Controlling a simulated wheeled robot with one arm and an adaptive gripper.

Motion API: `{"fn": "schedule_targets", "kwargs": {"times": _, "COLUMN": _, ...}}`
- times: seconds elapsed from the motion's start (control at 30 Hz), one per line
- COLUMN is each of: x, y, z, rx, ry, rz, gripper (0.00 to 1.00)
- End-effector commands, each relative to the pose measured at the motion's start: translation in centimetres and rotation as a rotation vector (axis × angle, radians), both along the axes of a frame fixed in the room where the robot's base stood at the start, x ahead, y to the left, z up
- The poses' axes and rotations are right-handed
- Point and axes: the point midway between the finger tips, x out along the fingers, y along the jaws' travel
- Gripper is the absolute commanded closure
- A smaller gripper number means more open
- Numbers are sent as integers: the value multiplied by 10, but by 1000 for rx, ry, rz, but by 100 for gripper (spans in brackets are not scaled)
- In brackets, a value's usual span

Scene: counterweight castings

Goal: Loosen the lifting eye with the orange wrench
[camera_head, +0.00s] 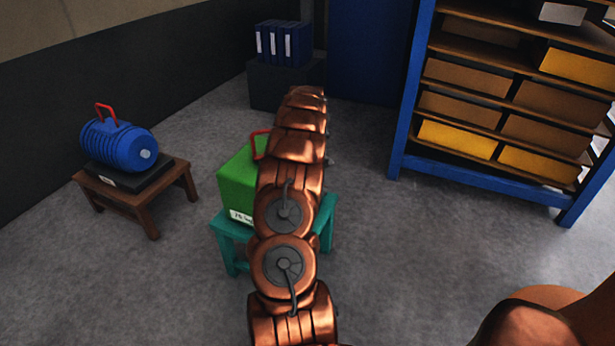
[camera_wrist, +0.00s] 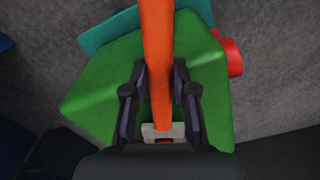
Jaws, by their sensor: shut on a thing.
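The green casting (camera_head: 238,183) stands on a teal stool (camera_head: 230,228), partly hidden behind my arm in the head view. Its red lifting eye (camera_head: 258,140) shows just left of my arm. My gripper is hidden there. In the wrist view my gripper (camera_wrist: 160,78) is shut on the orange wrench (camera_wrist: 156,35), over the green casting (camera_wrist: 100,90). The wrench runs up out of the top of that view, so its far end is hidden. A red part (camera_wrist: 233,60), likely the lifting eye, shows right of the wrench, apart from its visible length.
A blue ribbed motor (camera_head: 120,146) with a red handle sits on a brown stool (camera_head: 152,205) at left. A blue-framed shelf (camera_head: 407,100) with brown and yellow boxes stands at right. Blue binders (camera_head: 285,44) stand on a dark cabinet (camera_head: 270,88) behind. Grey floor is clear between.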

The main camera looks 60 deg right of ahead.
Motion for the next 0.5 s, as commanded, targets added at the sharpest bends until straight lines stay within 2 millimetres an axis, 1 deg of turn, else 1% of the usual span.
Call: {"fn": "schedule_targets", "kwargs": {"times": 0.5, "x": -24, "y": 7, "z": 0, "rx": -1, "ry": -1, "rz": -2, "gripper": 100}}
